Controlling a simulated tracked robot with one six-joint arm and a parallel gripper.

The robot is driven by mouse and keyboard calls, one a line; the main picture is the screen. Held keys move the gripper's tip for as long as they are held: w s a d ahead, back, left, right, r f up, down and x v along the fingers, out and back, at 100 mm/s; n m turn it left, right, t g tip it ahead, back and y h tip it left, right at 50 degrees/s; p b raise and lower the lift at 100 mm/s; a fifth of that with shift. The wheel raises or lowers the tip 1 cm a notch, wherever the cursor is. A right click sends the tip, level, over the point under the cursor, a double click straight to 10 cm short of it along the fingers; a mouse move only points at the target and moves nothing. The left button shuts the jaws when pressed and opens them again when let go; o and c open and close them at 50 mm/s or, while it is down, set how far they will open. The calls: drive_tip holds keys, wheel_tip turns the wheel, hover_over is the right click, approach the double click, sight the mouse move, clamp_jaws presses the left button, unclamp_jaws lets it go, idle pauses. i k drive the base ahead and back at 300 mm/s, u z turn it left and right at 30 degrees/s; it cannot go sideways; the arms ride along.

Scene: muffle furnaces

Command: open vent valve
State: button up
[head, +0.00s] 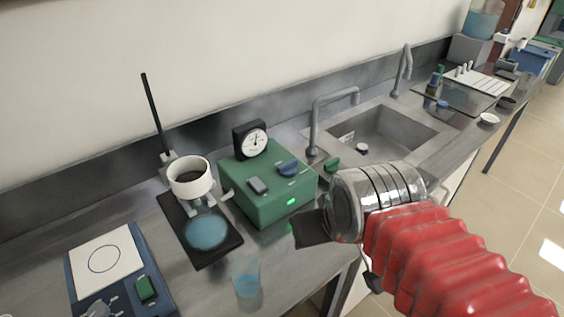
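A green box (266,203) stands on the bench near the middle of the head view. It has a black-rimmed dial gauge (254,141) on top, a blue knob (288,168), a grey switch (258,186) and a lit green light on its front. A green lever-like part (332,164) shows at its right, by the sink. No label tells me which part is the vent valve. My gripper (318,231) is right of and in front of the box, with a dark finger near its front right corner. Its opening is not clear, and I see nothing held.
A stand with a white ring-shaped vessel (190,180) is left of the box. A cup of blue liquid (246,279) stands in front. A blue balance-like device (118,270) is at lower left. A sink (385,135) with taps is behind my arm.

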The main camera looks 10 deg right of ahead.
sight(288, 169)
drive_tip(key=u, duration=1.7)
drive_tip(key=k, duration=0.85)
drive_tip(key=z, duration=0.3)
drive_tip(key=i, duration=0.5)
drive_tip(key=z, duration=0.05)
